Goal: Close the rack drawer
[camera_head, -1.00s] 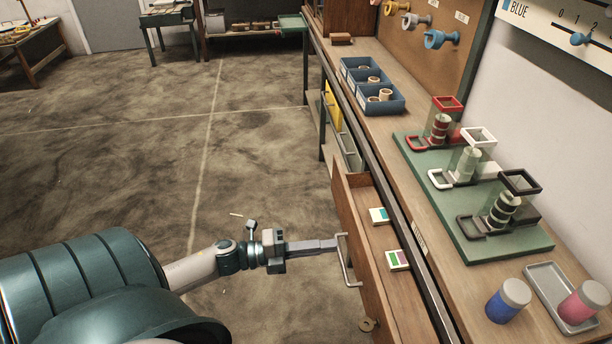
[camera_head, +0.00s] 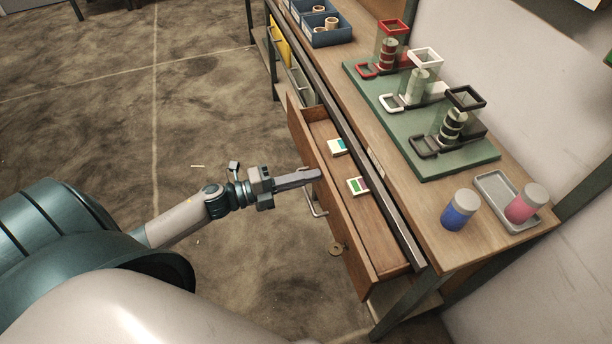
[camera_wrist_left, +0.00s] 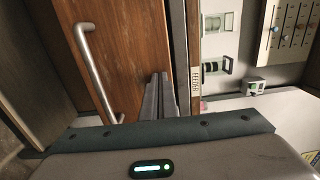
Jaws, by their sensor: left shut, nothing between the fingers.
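The wooden rack drawer (camera_head: 368,236) stands pulled out from under the workbench, with two small labelled cards (camera_head: 358,186) lying inside it. Its metal handle (camera_head: 314,196) is on the outer front face. My left gripper (camera_head: 318,175) is shut and empty, with its fingertips at the drawer front's upper part, just above the handle. In the left wrist view the fingers (camera_wrist_left: 162,96) point at the wooden front (camera_wrist_left: 135,60), to the right of the handle (camera_wrist_left: 97,75). Whether the fingertips touch the wood I cannot tell. My right gripper is not in view.
The workbench top (camera_head: 425,205) bears a green board (camera_head: 425,160) with three stands, blue bins (camera_head: 328,38), a blue jar (camera_head: 458,212) and a grey tray (camera_head: 490,187) with a pink jar.

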